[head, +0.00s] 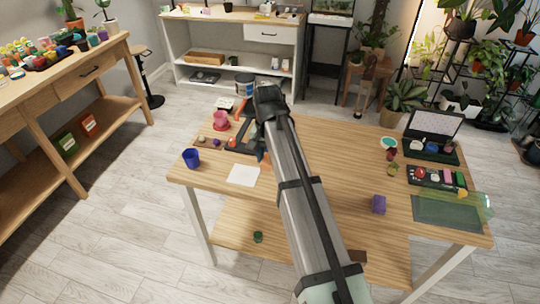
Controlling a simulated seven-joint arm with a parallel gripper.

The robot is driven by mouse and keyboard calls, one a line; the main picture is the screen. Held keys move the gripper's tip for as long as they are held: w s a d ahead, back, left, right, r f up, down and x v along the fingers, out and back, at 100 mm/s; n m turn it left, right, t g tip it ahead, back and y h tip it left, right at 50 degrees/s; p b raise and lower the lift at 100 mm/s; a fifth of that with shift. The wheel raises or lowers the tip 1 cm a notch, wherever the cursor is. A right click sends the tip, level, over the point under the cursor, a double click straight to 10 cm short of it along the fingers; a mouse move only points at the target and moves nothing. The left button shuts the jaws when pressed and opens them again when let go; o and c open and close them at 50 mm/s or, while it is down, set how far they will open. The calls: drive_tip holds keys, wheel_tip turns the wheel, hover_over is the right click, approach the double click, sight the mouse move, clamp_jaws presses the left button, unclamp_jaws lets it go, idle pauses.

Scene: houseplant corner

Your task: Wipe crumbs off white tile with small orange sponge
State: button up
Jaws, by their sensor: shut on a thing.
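The white tile (243,176) lies flat on the wooden table, left of my arm. Crumbs on it are too small to make out. My gripper (260,148) points down just behind the tile, largely hidden by my own arm. A small orange patch (264,160) shows at its lower end, by the tile's back right corner, and looks like the sponge. The jaws are shut on it, though the fingers are hard to see. Whether it touches the table or tile, I cannot tell.
A blue cup (191,158) stands left of the tile, and a pink cup (221,120) stands behind. A dark tray (242,148) lies close to my gripper.

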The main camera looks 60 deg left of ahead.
drive_tip(key=s+a+f, duration=0.2)
drive_tip(key=s+a, duration=0.6)
drive_tip(key=a, duration=0.3)
drive_tip(key=shift+w+d+f, duration=0.1)
drive_tip(key=shift+w+f, duration=0.05)
drive_tip(key=shift+f, duration=1.45)
drive_tip(key=shift+w+d+f, duration=0.1)
drive_tip(key=shift+f, duration=1.45)
drive_tip(key=shift+w+d+f, duration=0.35)
drive_tip(key=shift+w+f, duration=0.05)
drive_tip(key=shift+f, duration=0.25)
drive_tip(key=shift+c, duration=0.4)
drive_tip(key=shift+w+d, duration=2.1)
drive_tip(key=shift+s+a, duration=2.4)
drive_tip(key=shift+a, duration=0.1)
drive_tip(key=shift+s+a+r, duration=0.1)
drive_tip(key=shift+s+r, duration=0.05)
wheel_tip(320, 180, up, 8)
